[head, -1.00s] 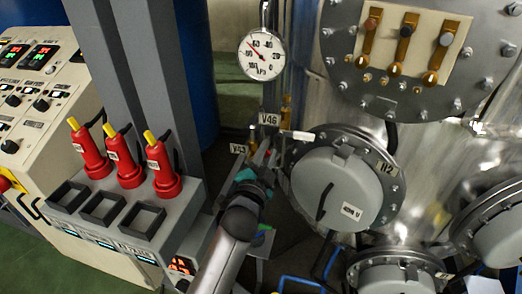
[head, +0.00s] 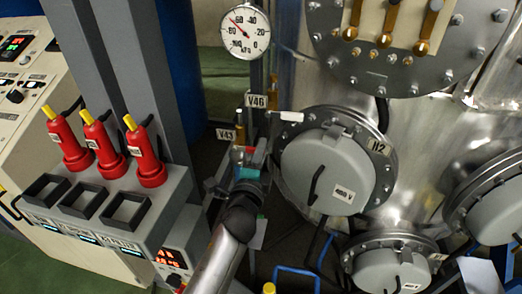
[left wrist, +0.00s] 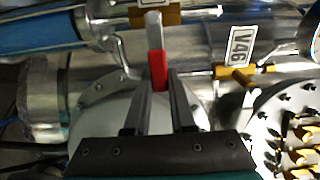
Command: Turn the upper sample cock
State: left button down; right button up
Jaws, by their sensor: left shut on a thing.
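My left gripper (head: 252,160) is in front of the vessel, below the tags V46 (head: 255,101) and V43 (head: 225,134). In the left wrist view its two dark fingers (left wrist: 158,80) are shut on a lever with a red sleeve (left wrist: 157,70). The lever's bare metal part runs up toward a brass fitting (left wrist: 172,15) at the top, under a tag that is cut off. A white handle (head: 291,116) sticks out right of V46 in the head view. My right gripper is not in view.
A pressure gauge (head: 245,32) hangs above the tags. A round grey cover (head: 325,165) lies close right of my gripper. Three red bottle-like items (head: 146,155) stand on a grey cabinet at left. Blue pipes (head: 297,275) run below.

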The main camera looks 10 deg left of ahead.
pick_arm(q)
jog(key=shift+f, duration=0.15)
dwell(0.3)
jog(key=c, duration=0.8)
grip_release()
jog(key=shift+o, duration=0.2)
jog(key=s+b, duration=0.1)
jog(key=s, duration=1.4)
jog(key=shift+a+b, duration=0.25)
jog(key=shift+b, duration=0.05)
jog(key=shift+s, duration=0.1)
